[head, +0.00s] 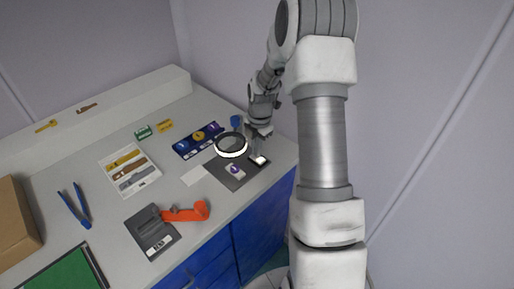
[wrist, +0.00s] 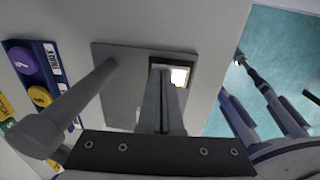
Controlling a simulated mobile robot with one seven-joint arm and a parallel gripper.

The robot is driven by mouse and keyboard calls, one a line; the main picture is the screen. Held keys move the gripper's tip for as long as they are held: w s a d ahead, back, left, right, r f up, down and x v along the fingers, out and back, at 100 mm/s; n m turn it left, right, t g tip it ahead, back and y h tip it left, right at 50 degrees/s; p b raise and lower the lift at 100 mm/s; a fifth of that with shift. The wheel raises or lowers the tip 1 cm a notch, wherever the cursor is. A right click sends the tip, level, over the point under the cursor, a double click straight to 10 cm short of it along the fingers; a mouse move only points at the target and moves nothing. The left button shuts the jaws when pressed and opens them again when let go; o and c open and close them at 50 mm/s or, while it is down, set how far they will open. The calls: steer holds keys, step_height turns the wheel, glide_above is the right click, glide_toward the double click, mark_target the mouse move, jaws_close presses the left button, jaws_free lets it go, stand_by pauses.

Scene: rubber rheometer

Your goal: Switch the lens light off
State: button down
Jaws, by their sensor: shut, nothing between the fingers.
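The lens (head: 231,146) is a round magnifier with a bright white ring along its rim, standing over a dark grey base plate (head: 222,176). A pale, bright switch (head: 260,160) sits at the plate's right corner. In the wrist view the switch (wrist: 180,76) shows as a glowing square in a dark frame on the plate (wrist: 122,75). My gripper (head: 258,153) is shut and empty, pointing down at the switch. In the wrist view its fingertips (wrist: 167,75) overlap the switch's left part. Whether they touch it I cannot tell. A grey post (wrist: 75,108) stands left of my fingers.
An orange-handled tool (head: 186,212) and a grey device (head: 152,232) are nearer the front. The counter edge is close on the right.

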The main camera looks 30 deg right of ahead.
steer(key=shift+s+f, duration=0.1)
steer(key=shift+f, duration=0.15)
steer(key=shift+s+d+r, duration=0.1)
steer(key=shift+s+d, duration=0.1)
steer(key=shift+s, duration=0.55)
